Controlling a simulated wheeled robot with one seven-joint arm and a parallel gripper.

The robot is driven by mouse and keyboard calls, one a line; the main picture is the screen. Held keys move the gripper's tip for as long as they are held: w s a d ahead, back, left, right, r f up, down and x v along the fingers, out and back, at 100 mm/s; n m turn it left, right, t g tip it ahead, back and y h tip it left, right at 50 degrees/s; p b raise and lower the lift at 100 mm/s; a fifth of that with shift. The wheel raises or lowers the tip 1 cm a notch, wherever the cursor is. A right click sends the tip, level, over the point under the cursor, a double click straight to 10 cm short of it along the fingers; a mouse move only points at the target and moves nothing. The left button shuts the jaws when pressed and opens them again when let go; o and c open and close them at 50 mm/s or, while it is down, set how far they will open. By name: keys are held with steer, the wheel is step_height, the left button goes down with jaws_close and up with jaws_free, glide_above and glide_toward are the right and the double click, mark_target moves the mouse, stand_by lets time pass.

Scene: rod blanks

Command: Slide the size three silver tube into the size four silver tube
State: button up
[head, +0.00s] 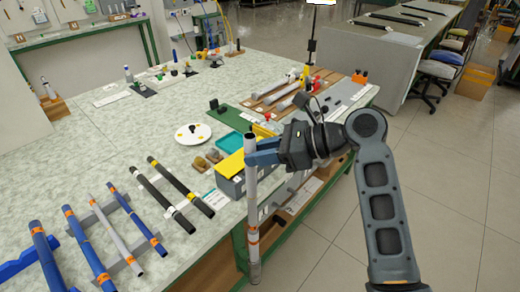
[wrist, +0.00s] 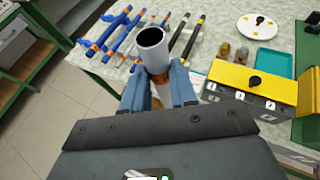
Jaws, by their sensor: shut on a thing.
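My gripper (head: 252,152) is shut around a silver tube (head: 251,190) with an orange band, near its top end. The tube is upright at the table's front edge, its lower end below the tabletop level. In the wrist view its open, hollow top (wrist: 151,38) faces the camera between the fingers (wrist: 158,92). A thinner silver tube (head: 118,232) with an orange band lies on a grey rack at the left, between blue tubes, apart from my gripper. I cannot read a size on either tube.
Blue tubes (head: 88,250) and dark tubes (head: 180,183) lie at the left of the table (head: 105,140). A yellow-topped box (head: 230,165) stands close beside the held tube. Grey tubes (head: 283,103) lie on a wooden rack behind. The floor (head: 465,210) at right is clear.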

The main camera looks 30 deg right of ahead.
mark_target(252, 195)
step_height(252, 195, down, 16)
steer(key=b, duration=0.3)
steer(key=shift+f+b, duration=0.15)
steer(key=shift+b, duration=0.15)
stand_by(6.0)
steer(key=o, duration=0.9)
